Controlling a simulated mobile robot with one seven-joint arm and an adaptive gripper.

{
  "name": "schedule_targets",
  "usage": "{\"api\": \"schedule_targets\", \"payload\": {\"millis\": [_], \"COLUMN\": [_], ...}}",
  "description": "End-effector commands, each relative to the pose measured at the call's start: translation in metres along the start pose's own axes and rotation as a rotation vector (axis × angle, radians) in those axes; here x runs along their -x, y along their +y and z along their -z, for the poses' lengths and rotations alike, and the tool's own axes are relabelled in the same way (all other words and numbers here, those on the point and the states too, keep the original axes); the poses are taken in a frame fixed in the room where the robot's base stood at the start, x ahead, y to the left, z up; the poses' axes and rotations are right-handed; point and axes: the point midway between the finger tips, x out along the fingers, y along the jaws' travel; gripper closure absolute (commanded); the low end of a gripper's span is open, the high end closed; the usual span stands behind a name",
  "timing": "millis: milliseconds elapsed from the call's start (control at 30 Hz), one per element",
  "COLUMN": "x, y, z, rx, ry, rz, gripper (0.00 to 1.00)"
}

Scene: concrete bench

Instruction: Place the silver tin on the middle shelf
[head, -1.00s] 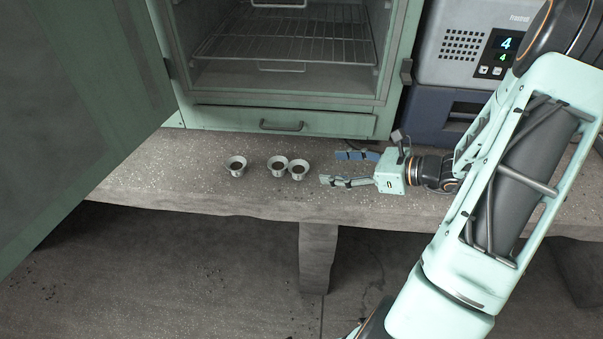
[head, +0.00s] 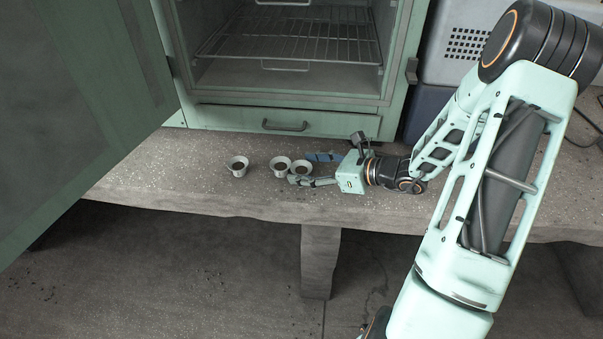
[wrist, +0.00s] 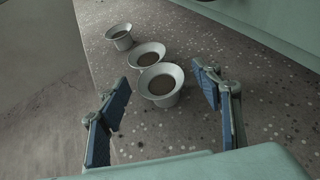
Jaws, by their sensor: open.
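Three small silver tins with flared rims and dark contents stand upright on the bench in front of the cabinet. The right tin (head: 301,167) is nearest my gripper (head: 304,169), close beside the middle tin (head: 280,165); the left tin (head: 237,166) stands apart. My gripper is open and low over the bench, its fingers pointing left on either side of the right tin. In the wrist view, the nearest tin (wrist: 161,84) sits between and just ahead of the blue-padded fingertips (wrist: 160,85). A wire shelf (head: 290,45) shows inside the open cabinet.
The cabinet door (head: 75,110) hangs open at the left. A drawer with a handle (head: 285,126) is below the cabinet opening. A grey device (head: 470,45) stands at the right. The bench (head: 180,175) is clear left of the tins.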

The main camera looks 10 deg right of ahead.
Motion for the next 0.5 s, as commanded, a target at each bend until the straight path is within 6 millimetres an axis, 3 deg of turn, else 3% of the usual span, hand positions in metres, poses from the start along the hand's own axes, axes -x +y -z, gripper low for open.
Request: {"api": "schedule_targets", "payload": {"millis": [33, 500], "x": [0.0002, 0.0006], "y": [-0.0001, -0.0001], "z": [-0.0001, -0.0001], "rx": [0.0, 0.001], "ry": [0.0, 0.0], "rz": [0.0, 0.0], "gripper": [0.41, 0.89]}}
